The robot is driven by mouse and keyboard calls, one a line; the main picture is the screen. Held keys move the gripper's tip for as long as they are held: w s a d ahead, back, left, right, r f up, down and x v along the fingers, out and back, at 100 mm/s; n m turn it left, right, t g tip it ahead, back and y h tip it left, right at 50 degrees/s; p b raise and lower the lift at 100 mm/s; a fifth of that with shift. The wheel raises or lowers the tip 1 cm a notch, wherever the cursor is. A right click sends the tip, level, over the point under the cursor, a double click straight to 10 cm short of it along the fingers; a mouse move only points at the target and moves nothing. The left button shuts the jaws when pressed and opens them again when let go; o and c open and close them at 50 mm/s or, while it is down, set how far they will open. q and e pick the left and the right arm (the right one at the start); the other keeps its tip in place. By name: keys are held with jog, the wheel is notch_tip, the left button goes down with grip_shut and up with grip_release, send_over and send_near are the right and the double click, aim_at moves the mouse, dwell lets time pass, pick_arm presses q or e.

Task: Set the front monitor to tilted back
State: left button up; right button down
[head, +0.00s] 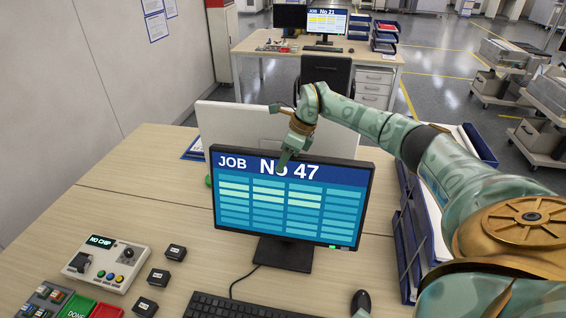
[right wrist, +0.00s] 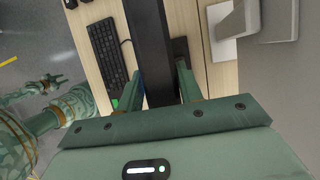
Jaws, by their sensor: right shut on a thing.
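The front monitor (head: 288,200) stands on the near desk, its blue screen reading JOB No 47. It looks close to upright; its exact tilt is hard to judge. My right gripper (head: 287,158) reaches down on its top edge from behind and right, shut on it. In the right wrist view, the monitor's dark edge (right wrist: 148,50) runs between the two fingers of that gripper (right wrist: 168,88). My left gripper (right wrist: 54,80) shows small at the left of the right wrist view, away from the monitor, with its fingers apart. It is outside the head view.
A pale panel (head: 225,125), another screen's back, stands behind the monitor. A keyboard (head: 240,306) and mouse (head: 361,301) lie in front. A control box (head: 107,262) and small black blocks lie left. Blue document trays (head: 408,235) stand close on the right.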

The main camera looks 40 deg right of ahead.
jog(key=shift+w+d, duration=0.35)
jog(key=shift+d, duration=0.4)
jog(key=c, duration=1)
grip_release()
jog(key=shift+w, duration=0.1)
jog(key=shift+c, duration=0.2)
jog(key=shift+f, duration=0.15)
jog(key=v, duration=1.6)
jog(key=shift+p, duration=0.3)
